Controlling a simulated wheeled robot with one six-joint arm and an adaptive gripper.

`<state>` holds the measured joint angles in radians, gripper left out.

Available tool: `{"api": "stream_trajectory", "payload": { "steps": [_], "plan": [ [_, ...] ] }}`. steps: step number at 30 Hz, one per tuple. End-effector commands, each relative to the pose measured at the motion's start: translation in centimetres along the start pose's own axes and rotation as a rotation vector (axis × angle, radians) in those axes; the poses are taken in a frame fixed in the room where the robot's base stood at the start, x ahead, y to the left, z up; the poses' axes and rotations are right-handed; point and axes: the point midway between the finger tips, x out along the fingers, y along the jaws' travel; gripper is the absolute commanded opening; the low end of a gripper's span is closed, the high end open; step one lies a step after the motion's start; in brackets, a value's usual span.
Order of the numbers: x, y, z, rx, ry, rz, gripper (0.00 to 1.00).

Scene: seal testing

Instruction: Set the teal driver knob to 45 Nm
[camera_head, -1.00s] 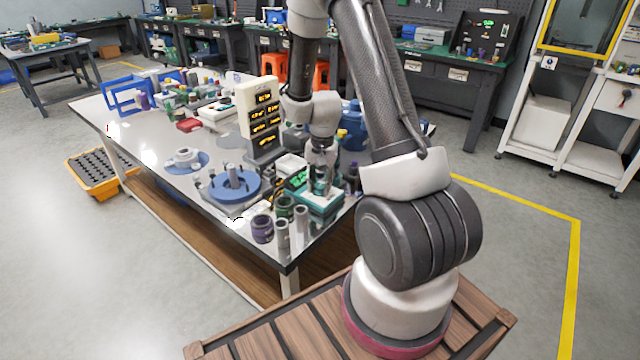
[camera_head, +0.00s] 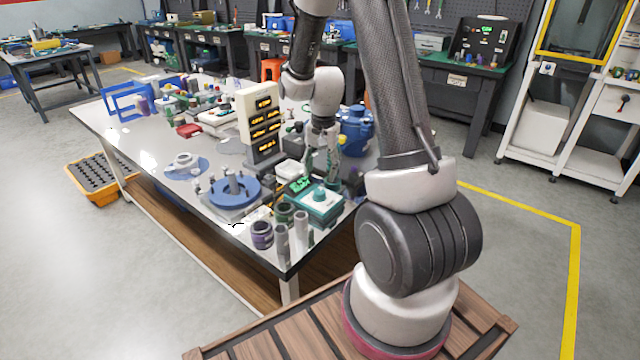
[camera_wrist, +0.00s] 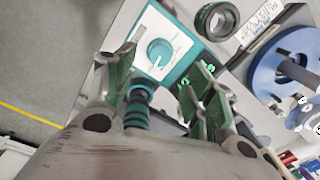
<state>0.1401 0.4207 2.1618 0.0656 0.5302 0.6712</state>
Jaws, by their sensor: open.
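The teal driver box (camera_head: 316,205) stands near the front right corner of the workbench, with a white top panel and a round teal knob (camera_head: 320,196). In the wrist view the knob (camera_wrist: 160,52) shows a pale pointer mark; the scale around it is too small to read. My gripper (camera_head: 322,166) is above and behind the box in the head view, apart from the knob. In the wrist view my gripper's fingers (camera_wrist: 165,70) are spread and empty, with the knob beyond them.
A blue round fixture (camera_head: 235,190) stands left of the box. A purple ring part (camera_head: 262,234) and grey cylinders (camera_head: 282,240) stand near the front edge. A teal-and-black cylinder (camera_wrist: 137,108) shows between the fingers.

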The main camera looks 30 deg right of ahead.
Motion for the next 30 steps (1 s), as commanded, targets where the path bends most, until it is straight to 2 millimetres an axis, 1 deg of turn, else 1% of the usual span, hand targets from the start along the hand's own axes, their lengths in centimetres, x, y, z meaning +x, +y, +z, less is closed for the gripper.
{"api": "stream_trajectory", "payload": {
  "steps": [1, 3, 6, 9, 12, 26, 28, 30],
  "plan": [
    [-1.1, -0.1, -0.1, 0.000, 0.003, -0.003, 0.54],
    [-2.4, 0.0, -0.1, 0.000, 0.003, -0.002, 0.54],
    [-3.7, -0.1, -0.1, 0.000, 0.002, -0.002, 0.54],
    [-4.4, 0.0, 0.0, 0.000, 0.001, -0.001, 0.54],
    [-4.7, 0.0, 0.0, 0.000, 0.000, 0.000, 0.54],
    [-4.6, 0.0, 0.0, -0.002, 0.000, 0.000, 0.54],
    [-4.6, 0.0, 0.0, -0.023, -0.002, 0.001, 0.54],
    [-4.6, 0.3, 0.3, -0.079, -0.015, 0.011, 0.54]
  ]
}}
